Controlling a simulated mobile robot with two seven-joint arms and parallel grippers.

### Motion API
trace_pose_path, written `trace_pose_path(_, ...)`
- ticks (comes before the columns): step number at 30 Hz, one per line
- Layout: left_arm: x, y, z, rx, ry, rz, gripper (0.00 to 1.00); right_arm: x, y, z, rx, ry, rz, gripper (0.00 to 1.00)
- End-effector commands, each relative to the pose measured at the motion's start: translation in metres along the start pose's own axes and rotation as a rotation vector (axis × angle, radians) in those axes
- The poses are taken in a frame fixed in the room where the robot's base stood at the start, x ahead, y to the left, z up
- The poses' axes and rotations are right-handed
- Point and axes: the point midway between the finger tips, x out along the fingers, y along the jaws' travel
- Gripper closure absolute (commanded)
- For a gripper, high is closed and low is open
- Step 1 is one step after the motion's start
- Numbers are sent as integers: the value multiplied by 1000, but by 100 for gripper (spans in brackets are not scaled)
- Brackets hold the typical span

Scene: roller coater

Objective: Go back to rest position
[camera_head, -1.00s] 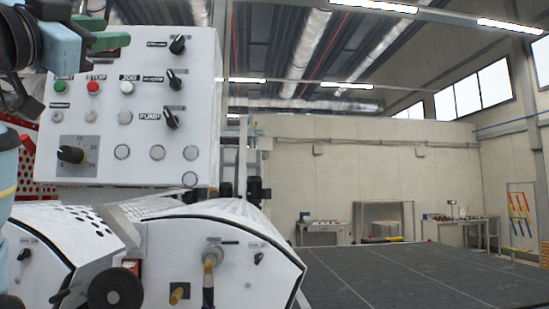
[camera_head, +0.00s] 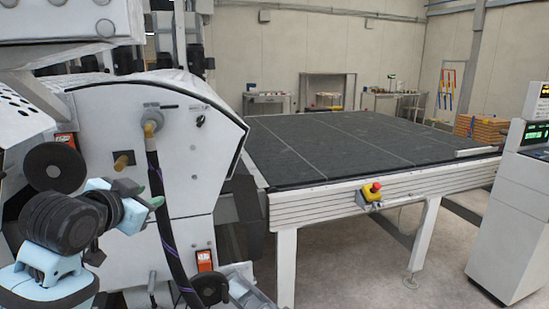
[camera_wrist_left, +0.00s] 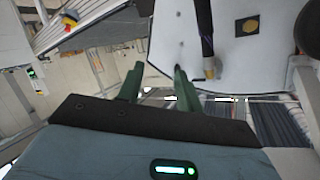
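The machine's white side panel (camera_wrist_left: 230,60) is beyond the fingers in that view. Whether the fingertips touch the machine cannot be told, but they appear free. I cannot make out my right gripper in either view.
A dark hose (camera_head: 160,200) hangs down the machine's side, near the left gripper. A black handwheel (camera_head: 55,167) sticks out nearby. A dark-topped conveyor table (camera_head: 340,140) with a yellow-and-red emergency stop (camera_head: 371,191) extends right. A console (camera_head: 515,215) stands far right. Floor before the table is clear.

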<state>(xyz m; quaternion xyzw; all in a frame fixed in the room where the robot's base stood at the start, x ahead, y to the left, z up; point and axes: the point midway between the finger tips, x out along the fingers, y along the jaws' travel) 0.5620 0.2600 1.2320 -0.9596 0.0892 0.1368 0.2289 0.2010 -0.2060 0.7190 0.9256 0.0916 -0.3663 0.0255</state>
Motion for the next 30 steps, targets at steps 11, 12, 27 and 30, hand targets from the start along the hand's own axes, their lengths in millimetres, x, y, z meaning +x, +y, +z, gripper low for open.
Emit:
trace_pose_path(11, -12, 119, 186, -119, -334, 141, 65, 0, 0, -1, -1, 2, 0, 64)
trace_pose_path(12, -19, 130, 203, -131, -369, 153, 65, 0, 0, -1, -1, 2, 0, 64)
trace_pose_path(27, -162, 252, 380, -285, -826, 260, 65, 0, 0, -3, -2, 6, 0, 64)
trace_pose_path(30, -192, 266, 399, -306, -899, 269, 65, 0, 0, -3, -2, 6, 0, 64)
